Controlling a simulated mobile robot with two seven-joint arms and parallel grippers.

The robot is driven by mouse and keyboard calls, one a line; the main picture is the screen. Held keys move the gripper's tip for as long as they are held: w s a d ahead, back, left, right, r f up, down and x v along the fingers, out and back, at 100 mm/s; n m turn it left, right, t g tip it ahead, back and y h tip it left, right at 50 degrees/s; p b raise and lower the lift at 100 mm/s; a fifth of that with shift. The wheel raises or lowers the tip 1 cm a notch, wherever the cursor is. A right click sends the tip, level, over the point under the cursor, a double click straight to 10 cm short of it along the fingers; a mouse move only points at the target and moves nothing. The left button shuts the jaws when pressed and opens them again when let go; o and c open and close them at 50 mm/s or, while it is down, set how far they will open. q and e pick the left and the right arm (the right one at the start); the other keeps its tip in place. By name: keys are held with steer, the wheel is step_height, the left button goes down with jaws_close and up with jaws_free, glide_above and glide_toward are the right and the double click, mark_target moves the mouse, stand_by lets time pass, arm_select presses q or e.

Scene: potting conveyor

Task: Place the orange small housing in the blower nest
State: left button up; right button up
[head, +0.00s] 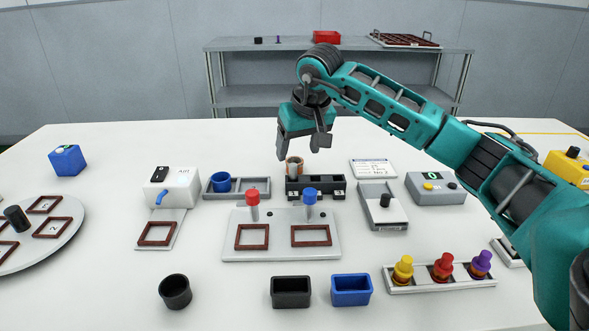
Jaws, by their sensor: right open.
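A small tan-orange cup, apparently the orange small housing (294,167), stands upright at the left end of a dark slotted rack (318,190) in the middle of the table. My right gripper (300,152) is open and empty, pointing down just above the housing. A gap seems to show between its fingertips and the housing. A white box with a blue lever (172,187), possibly the blower, stands to the left. A brown square frame (157,233) lies on the plate in front of it, looks empty, and may be its nest. My left gripper is out of view.
A plate with two brown frames (282,249) and red and blue knobbed posts stands before the rack. A grey tray (252,187) holding a blue cup (221,182) lies between white box and rack. Black (291,292) and blue (351,290) bins stand in front.

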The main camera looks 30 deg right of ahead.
mark_target(296, 158)
steer(key=x, duration=0.4)
steer(key=shift+a+b, duration=0.1)
steer(key=shift+b, duration=0.2)
steer(key=shift+s, duration=0.1)
steer(key=shift+c, duration=0.4)
steer(key=c, duration=1.1)
steer(key=shift+r, duration=0.15)
